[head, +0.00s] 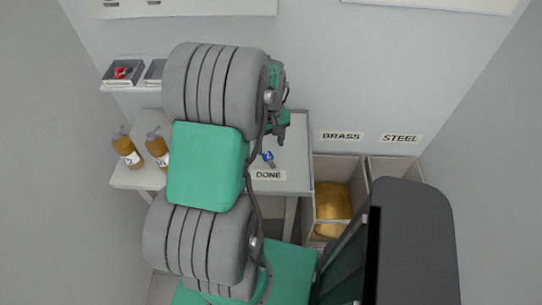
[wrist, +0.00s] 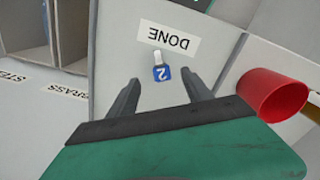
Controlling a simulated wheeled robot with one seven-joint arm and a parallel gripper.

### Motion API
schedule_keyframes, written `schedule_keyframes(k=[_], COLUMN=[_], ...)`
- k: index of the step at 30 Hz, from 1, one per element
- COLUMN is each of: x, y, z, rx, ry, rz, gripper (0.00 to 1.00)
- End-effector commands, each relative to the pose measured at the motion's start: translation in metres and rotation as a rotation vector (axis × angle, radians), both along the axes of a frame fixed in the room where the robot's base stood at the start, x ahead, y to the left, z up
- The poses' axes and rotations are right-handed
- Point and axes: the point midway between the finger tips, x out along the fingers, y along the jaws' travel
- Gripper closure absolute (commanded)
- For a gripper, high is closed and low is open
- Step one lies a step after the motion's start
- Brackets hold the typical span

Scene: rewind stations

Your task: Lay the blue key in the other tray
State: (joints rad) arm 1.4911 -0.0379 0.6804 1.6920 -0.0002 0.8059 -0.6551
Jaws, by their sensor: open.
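The blue key (wrist: 161,71), with a white 2 on its head, lies on the table beside the DONE label (wrist: 168,39). In the head view the blue key (head: 268,158) shows just above that label. My gripper (wrist: 163,92) is open and empty, with the key beyond and between its fingertips in the wrist view. In the head view my gripper (head: 281,138) is near the key, partly hidden by my arm. Two small trays sit on a wall shelf: the left tray (head: 123,83) holds something red, and the right tray (head: 154,76) is mostly hidden behind my arm.
Two amber bottles (head: 126,150) stand at the table's left. Bins labelled BRASS (head: 342,136) and STEEL (head: 401,138) stand right of the table; the BRASS bin holds a yellowish heap. A red cup-like thing (wrist: 272,95) is at the right in the wrist view.

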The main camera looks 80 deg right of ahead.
Motion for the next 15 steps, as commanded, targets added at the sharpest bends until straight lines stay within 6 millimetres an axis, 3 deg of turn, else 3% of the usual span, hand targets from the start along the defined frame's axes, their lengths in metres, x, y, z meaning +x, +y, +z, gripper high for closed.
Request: schedule_keyframes(k=[12, 15], x=[0.002, 0.002], y=[-0.002, -0.003], z=[-0.066, -0.072], rx=[0.005, 0.001], ry=[0.000, 0.000], rz=[0.000, 0.000], gripper=[0.42, 0.42])
